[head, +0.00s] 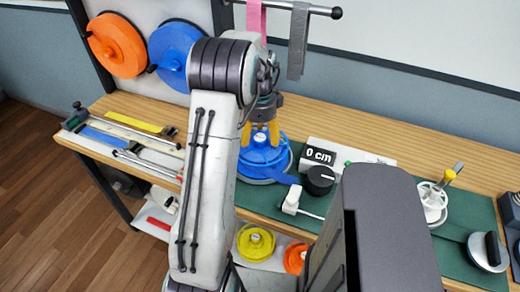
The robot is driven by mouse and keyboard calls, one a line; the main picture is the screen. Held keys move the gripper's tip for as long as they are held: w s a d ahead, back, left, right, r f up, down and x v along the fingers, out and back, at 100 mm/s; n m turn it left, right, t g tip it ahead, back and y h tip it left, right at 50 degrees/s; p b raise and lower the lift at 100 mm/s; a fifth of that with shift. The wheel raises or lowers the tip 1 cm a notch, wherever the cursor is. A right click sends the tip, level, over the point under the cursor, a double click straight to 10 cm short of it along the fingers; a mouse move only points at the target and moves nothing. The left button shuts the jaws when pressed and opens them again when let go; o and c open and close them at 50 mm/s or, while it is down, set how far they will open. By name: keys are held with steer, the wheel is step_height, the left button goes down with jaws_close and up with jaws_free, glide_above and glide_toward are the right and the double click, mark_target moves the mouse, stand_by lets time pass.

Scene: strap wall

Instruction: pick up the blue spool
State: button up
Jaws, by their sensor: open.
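A blue spool (257,160) lies on the green mat on the workbench, with a strip of blue strap trailing from its right side. My gripper (260,134) points down right over the top of this spool. Its yellow fingers are apart and reach down to the raised middle of the spool; I cannot tell whether they touch it. A second blue disc (174,50) hangs on the wall at the upper left, partly behind my arm.
An orange disc (117,45) hangs beside it. A black knob (320,180), a "0 cm" display (319,155) and a white clip (292,200) stand close right of the spool. Metal bars and rulers lie left. Yellow (256,243) and orange spools sit on a lower shelf.

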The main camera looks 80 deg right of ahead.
steer(key=shift+f, duration=0.6)
steer(key=shift+c, duration=0.5)
steer(key=c, duration=1.2)
steer(key=shift+c, duration=0.3)
steer(key=shift+r, duration=0.15)
